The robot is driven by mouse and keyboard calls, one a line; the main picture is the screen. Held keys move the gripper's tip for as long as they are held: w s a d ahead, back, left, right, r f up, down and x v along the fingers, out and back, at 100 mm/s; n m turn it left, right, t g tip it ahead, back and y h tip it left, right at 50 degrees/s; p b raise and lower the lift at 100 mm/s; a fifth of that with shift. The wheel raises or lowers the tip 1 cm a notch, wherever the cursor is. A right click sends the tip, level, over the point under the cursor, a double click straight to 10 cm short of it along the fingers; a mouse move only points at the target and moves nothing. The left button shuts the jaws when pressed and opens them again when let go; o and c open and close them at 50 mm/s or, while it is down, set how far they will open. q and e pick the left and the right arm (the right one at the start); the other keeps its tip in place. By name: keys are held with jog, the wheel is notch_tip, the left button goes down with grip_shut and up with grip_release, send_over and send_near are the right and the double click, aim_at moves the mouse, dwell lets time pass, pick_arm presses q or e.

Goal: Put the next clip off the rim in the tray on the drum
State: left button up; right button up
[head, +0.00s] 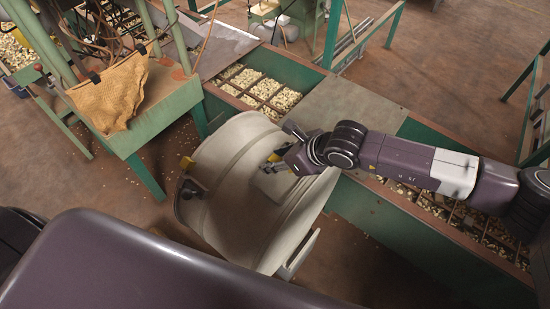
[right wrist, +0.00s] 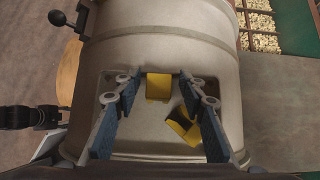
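The pale drum (head: 228,209) stands in the middle of the head view. The light tray (right wrist: 138,132) lies on it. In the right wrist view, one yellow clip (right wrist: 159,87) lies by the tray's far edge, and a yellow and black clip (right wrist: 183,125) lies tilted near the right finger. Another yellow clip (head: 187,162) sits at the drum's left rim. My right gripper (head: 270,163) is over the tray. In the right wrist view its fingers (right wrist: 160,99) are wide apart, with nothing pinched between them.
A black knob (head: 192,188) sticks out at the drum's left edge. Green hoppers (head: 213,100) full of nuts run behind and right of the drum. A green table (head: 160,108) with a tan cloth (head: 110,92) stands at left. Brown floor is open at the upper right.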

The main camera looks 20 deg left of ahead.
jog(key=shift+r, duration=0.2)
jog(key=p+v, duration=0.6)
jog(key=v, duration=0.6)
jog(key=shift+p, duration=0.35)
